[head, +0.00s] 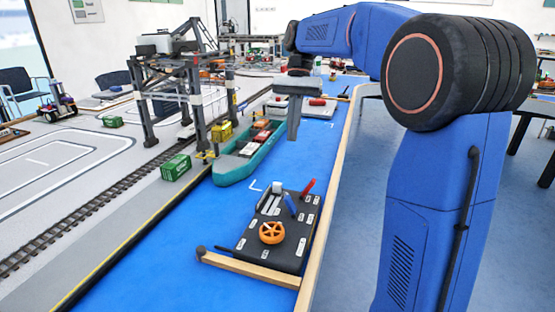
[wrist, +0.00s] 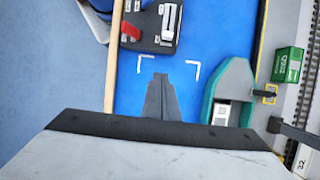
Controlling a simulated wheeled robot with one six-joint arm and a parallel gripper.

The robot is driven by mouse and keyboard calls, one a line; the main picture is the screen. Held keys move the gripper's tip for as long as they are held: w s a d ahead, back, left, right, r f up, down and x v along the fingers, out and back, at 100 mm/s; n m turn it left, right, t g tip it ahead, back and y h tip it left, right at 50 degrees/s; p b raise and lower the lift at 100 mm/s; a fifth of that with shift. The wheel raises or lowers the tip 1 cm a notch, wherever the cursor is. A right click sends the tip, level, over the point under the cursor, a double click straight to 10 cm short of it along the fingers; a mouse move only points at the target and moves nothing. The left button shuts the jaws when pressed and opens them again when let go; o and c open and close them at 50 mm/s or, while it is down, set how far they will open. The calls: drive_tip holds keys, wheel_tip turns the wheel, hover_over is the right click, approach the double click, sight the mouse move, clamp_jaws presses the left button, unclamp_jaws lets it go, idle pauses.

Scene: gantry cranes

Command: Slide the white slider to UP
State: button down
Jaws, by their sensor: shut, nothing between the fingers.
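A black control panel (head: 262,252) lies on the blue surface in the head view. The labels are too small to read. In the wrist view, part of the panel (wrist: 148,42) shows at the top, with the red lever (wrist: 130,31) and the white slider (wrist: 168,34). My gripper (head: 292,136) is shut and empty, above the blue surface beyond the panel. Its fingers (wrist: 160,78) point toward the panel, apart from it.
A teal boat (head: 232,170) with containers lies left of my gripper. A grey gantry crane (head: 195,100) and a green container (head: 176,167) stand beside the rails. A wooden edge (head: 326,190) borders the blue surface. The blue area between gripper and panel is clear.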

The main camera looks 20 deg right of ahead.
sight(277, 189)
drive_tip(key=x, duration=0.6)
drive_tip(key=a+x, duration=0.1)
drive_tip(key=x, duration=0.3)
drive_tip(key=shift+s+a, duration=0.75)
drive_tip(key=shift+s, duration=0.1)
drive_tip(key=shift+s+a, duration=0.5)
drive_tip(key=shift+s, duration=0.2)
